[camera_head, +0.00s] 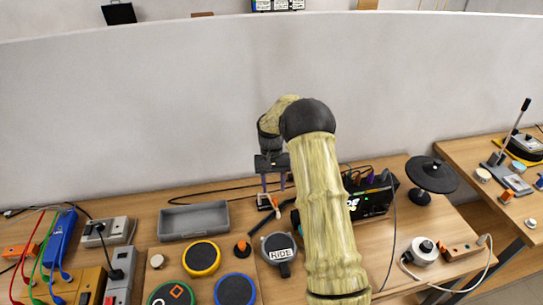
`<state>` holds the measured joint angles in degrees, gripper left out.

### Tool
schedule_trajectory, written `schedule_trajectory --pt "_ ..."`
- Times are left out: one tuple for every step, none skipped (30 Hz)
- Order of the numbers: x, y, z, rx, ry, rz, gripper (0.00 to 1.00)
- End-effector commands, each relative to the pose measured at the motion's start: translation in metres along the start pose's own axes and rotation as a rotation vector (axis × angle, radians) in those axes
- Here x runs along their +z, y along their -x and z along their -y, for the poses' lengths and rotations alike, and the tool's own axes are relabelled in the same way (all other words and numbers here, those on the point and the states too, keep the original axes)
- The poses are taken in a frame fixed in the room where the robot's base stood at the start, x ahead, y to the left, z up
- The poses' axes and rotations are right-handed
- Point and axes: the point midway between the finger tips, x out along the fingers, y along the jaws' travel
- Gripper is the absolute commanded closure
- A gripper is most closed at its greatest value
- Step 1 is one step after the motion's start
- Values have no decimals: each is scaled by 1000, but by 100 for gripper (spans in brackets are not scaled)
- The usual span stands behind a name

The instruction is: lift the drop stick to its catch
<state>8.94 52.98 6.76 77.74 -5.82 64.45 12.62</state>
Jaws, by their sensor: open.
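My gripper (273,183) points down over the back middle of the bench, its two fingers apart with a gap between them. I cannot make out a catch. A grey round pad marked RIDE (279,246) sits in front of the bar. Whether the fingers touch anything is unclear.
A grey tray (194,235) lies left of my gripper. Yellow (201,258) and blue (234,289) round pads are in front. A black module (372,203) and a black cymbal-like disc (432,174) stand to the right. A pale wall (140,110) rises behind.

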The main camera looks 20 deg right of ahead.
Motion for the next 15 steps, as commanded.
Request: schedule_trajectory --pt "-2 9 0 0 0 -6 57" --pt "-2 15 0 0 1 -7 57" --pt "-2 23 0 -1 1 -7 57" --pt "-2 29 0 0 1 -6 57" --pt "-2 35 0 -1 1 -7 57" --pt "-2 43 1 -1 0 -6 57" --pt "-2 49 1 -1 0 -6 57" --pt "-2 55 1 -1 0 -7 57" --pt "-2 64 1 -1 0 -7 57" --pt "-2 70 1 -1 0 -7 57" --pt "-2 76 1 -1 0 -7 57" --pt "-2 84 1 -1 0 -7 57" --pt "-2 89 1 -1 0 -6 57" --pt "-2 94 1 -1 0 -6 57" --pt "-2 101 1 -1 0 -7 57"
